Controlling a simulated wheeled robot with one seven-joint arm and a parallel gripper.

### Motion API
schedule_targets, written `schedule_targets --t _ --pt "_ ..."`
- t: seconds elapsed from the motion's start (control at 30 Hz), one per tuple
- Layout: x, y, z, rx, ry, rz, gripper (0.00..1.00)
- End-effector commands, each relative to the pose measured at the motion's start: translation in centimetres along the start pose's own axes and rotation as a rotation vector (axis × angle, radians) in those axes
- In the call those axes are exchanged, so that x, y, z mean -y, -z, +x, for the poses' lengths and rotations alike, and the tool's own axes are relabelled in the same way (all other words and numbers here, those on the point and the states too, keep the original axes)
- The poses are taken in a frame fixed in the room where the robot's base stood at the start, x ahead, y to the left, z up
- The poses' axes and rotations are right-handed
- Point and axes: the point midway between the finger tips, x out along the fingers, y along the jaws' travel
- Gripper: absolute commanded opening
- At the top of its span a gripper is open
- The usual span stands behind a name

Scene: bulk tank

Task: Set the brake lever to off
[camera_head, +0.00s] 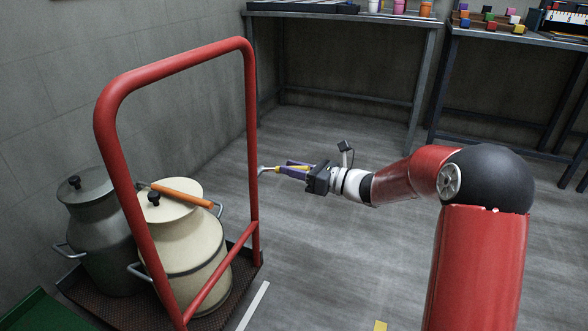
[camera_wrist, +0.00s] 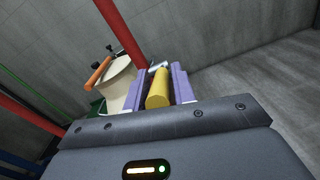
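The red push cart (camera_head: 125,170) stands at the left with two milk cans on its deck. A lever with a yellow grip (camera_head: 301,168) and a bare metal end (camera_head: 264,169) sticks out beside the cart's right upright; I take it for the brake lever. Whether the metal end joins the upright cannot be made out. My gripper (camera_head: 295,168), with purple fingers, is around the yellow grip, one finger on each side. In the wrist view the yellow grip (camera_wrist: 158,90) lies lengthwise between the fingers, which appear closed on it. No off marking shows.
A cream can (camera_head: 190,240) and a grey can (camera_head: 100,245) stand on the deck; an orange-handled bar (camera_head: 180,190) lies over the cream can's lid. Workbenches (camera_head: 345,14) line the back wall. The floor between cart and benches is clear.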

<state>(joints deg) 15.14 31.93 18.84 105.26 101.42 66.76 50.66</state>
Motion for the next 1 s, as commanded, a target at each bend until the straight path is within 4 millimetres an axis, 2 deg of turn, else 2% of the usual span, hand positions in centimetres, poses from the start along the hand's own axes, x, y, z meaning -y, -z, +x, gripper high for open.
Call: schedule_targets --t 0.03,0.17,0.2,0.57,0.77,1.0 --pt "0.0 0.0 0.0 0.000 0.000 0.000 0.19" --pt "0.0 0.0 0.0 0.000 0.000 0.000 0.02" --pt "0.0 0.0 0.0 0.000 0.000 0.000 0.00" --pt "-0.1 -0.4 0.0 -0.015 0.003 -0.002 0.00" --pt "-0.4 -1.6 0.3 -0.083 0.015 -0.007 0.00" --pt "-1.1 -3.7 1.0 -0.251 0.046 -0.014 0.00"
